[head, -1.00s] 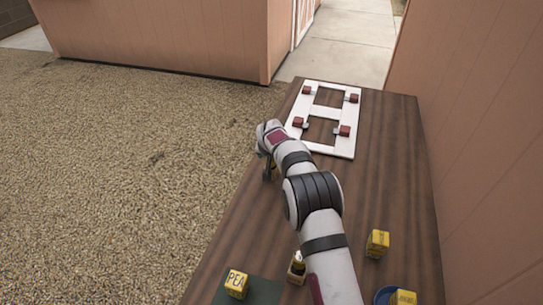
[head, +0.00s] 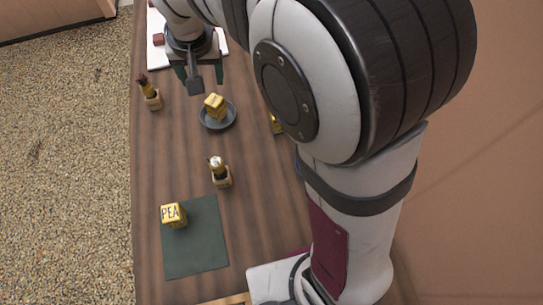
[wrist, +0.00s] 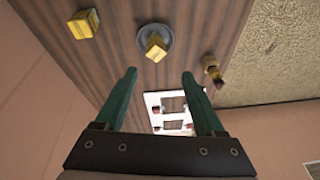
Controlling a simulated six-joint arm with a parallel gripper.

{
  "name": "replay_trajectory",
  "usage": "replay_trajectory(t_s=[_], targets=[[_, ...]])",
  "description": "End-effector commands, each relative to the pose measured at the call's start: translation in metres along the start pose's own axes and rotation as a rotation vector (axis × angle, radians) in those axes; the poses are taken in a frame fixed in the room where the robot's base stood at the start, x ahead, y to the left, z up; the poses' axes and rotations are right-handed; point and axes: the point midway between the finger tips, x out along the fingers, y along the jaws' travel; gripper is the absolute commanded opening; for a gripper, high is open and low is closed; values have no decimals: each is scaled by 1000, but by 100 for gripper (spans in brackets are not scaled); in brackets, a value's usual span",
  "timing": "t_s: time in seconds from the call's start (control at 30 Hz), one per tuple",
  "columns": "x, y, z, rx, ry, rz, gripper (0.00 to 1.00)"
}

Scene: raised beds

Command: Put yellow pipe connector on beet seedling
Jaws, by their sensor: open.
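No piece in view is clearly a pipe connector. The yellow pieces are blocks: one (head: 215,105) on a round grey dish (head: 219,123), one marked PEA (head: 173,215) on a green mat, and one (head: 277,124) partly hidden by my arm. No piece is readable as beet; a small wooden stand with a dark red top (head: 151,97) is at the left edge, and another with a pale round top (head: 220,174) is nearer. My gripper (head: 200,76) is open and empty above the far table. In the wrist view its fingers (wrist: 158,74) are apart, with the dish block (wrist: 155,45) beyond them.
The dark green mat (head: 195,250) lies at the near left. A white frame (head: 157,50) with red blocks lies at the far end, partly behind my gripper. A wall stands on the right; gravel lies left of the table. Bare wood surrounds the dish.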

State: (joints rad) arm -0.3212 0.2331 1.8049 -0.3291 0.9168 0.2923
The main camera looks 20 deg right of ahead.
Motion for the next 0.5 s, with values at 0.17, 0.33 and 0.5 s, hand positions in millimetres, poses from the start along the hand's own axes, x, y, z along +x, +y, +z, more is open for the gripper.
replay_trajectory(t_s=[0.17,0.33,0.5], targets=[[-69,108,150,223,-220,29,71],[-81,130,244,332,-344,3,71],[-81,131,259,347,-367,-3,71]])
